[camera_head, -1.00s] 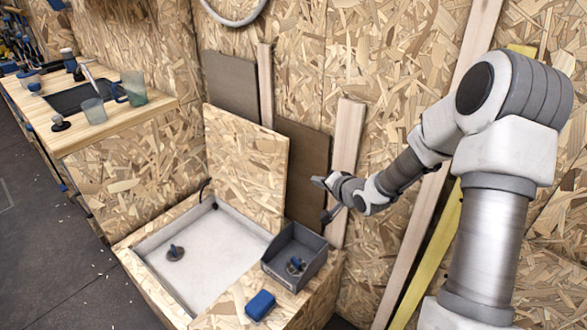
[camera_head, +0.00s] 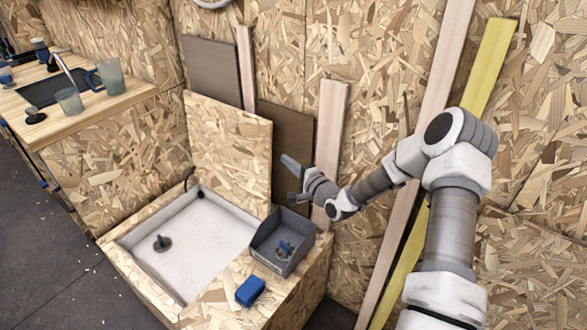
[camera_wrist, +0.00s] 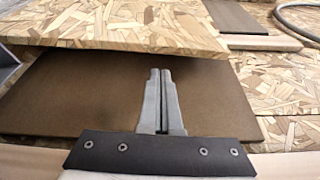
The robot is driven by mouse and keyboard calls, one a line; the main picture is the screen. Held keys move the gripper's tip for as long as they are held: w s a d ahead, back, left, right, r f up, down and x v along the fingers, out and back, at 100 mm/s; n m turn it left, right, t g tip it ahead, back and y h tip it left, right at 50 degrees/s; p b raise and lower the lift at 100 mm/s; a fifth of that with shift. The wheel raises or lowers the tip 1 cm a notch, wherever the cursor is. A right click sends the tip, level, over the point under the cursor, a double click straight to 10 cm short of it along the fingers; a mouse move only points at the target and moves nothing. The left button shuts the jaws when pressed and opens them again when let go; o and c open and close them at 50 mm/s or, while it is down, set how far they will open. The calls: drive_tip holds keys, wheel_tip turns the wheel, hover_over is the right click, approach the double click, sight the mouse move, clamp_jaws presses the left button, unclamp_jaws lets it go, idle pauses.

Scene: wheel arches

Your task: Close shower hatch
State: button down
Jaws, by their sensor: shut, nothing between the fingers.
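The shower hatch (camera_head: 230,150) is an OSB panel standing open, upright at the back of the shower box. The shower tray (camera_head: 195,245) below it is white and uncovered. My gripper (camera_head: 290,178) is just right of the hatch's right edge, in front of the dark brown panel. In the wrist view my gripper (camera_wrist: 162,75) has its fingers together with nothing between them. There the hatch's edge (camera_wrist: 120,38) crosses above the fingertips, apart from them as far as I can tell.
A grey open bin (camera_head: 283,240) with small blue-handled items stands on the box's right ledge, below my gripper. A blue block (camera_head: 250,291) lies in front of it. A drain plug (camera_head: 161,243) sits in the tray. Planks (camera_head: 330,150) lean against the wall at right.

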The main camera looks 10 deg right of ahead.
drive_tip(key=x, duration=0.5)
drive_tip(key=shift+b, duration=0.35)
